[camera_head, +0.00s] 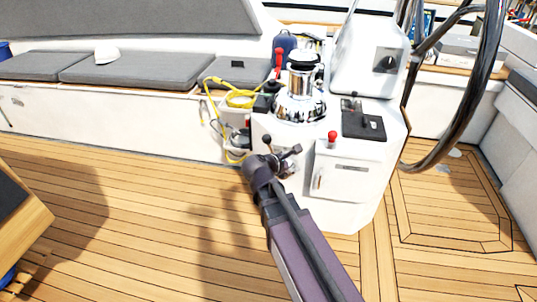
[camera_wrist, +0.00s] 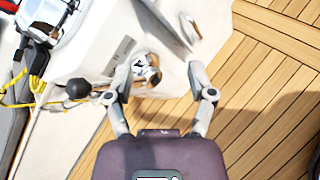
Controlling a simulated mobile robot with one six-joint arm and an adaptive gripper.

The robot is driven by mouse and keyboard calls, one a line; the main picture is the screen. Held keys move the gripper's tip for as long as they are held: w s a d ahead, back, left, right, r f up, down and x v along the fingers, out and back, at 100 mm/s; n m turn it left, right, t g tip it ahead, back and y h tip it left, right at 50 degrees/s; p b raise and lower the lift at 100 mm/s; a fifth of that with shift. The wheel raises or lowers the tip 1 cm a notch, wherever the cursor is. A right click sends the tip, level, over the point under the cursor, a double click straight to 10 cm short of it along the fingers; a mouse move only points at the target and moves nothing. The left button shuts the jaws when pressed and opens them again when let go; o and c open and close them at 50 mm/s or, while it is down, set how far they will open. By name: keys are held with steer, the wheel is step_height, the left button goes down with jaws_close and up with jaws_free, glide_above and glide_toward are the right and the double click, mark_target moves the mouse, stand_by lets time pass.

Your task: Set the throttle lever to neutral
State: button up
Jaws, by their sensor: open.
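The throttle lever has a black ball knob (camera_head: 267,140) and stands on the side of the white console. In the wrist view, its black knob (camera_wrist: 78,88) is left of my left finger, and its chrome hub (camera_wrist: 148,68) shows between the fingers. Part of the stem is hidden behind that finger. My gripper (camera_head: 283,158) is open and empty in front of the hub, with the knob outside the jaws; its spread fingers also show in the wrist view (camera_wrist: 158,78). I cannot tell whether a finger touches the stem.
The white console (camera_head: 345,205) carries a red-knobbed lever (camera_head: 332,137), a chrome winch (camera_head: 299,92) and a black control panel (camera_head: 363,120). A yellow rope (camera_head: 240,98) hangs left of the winch. The steering wheel (camera_head: 478,85) is at right.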

mark_target(268, 145)
steer(key=w+a+f+n+t+b, duration=0.2)
steer(key=a+n+t+b, duration=0.1)
steer(key=a+n+b, duration=0.3)
steer(key=w+a+f+n+t+b, duration=0.2)
steer(key=a+n+t+b, duration=0.2)
steer(key=a+n+b, duration=0.2)
steer(key=shift+a+f+n+y, duration=0.3)
steer(key=shift+a+f+n, duration=0.05)
steer(key=shift+n, duration=0.55)
steer(key=shift+w+d, duration=0.1)
steer(key=shift+w, duration=0.1)
steer(key=x, duration=1.3)
steer(key=shift+w+d+r, duration=0.1)
steer(key=shift+w, duration=0.15)
jaws_close()
